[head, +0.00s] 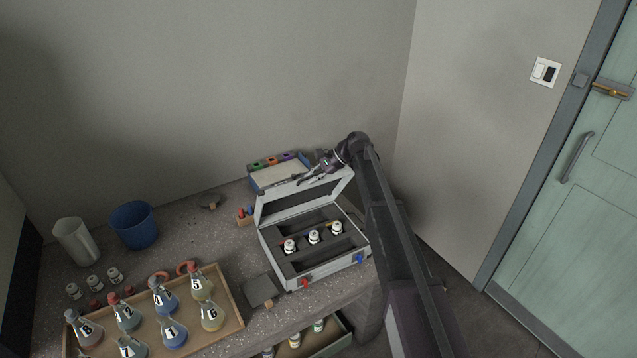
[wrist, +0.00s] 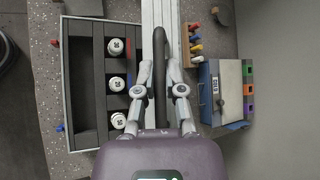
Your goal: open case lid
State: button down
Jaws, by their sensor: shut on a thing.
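The grey case (head: 325,272) stands on the bench with its lid (head: 285,203) raised, roughly upright, tilted a little back. Three white-capped vials (head: 314,237) sit in its dark foam and also show in the wrist view (wrist: 116,82). My gripper (head: 308,178) is at the top edge of the lid. In the wrist view its fingers (wrist: 159,68) are closed about the dark handle (wrist: 159,45) of the lid. The lid shows nearly edge-on there. A red latch (head: 304,284) and a blue latch (head: 359,260) are on the case's front.
A box with coloured tabs (head: 277,172) stands behind the lid, against the wall. A wooden tray (head: 237,320) of several flasks, a blue cup (head: 134,226) and a white beaker (head: 76,243) are to the left. A dark flat block (head: 262,290) lies beside the case.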

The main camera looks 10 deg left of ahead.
jog(key=w+a+r+p, duration=0.2)
jog(key=w+a, duration=1.1)
jog(key=w, duration=0.2)
jog(key=shift+w+a+r, duration=0.15)
jog(key=shift+w+r, duration=0.15)
jog(key=shift+w, duration=0.1)
jog(key=c, duration=0.7)
grip_release()
jog(key=shift+r, duration=0.15)
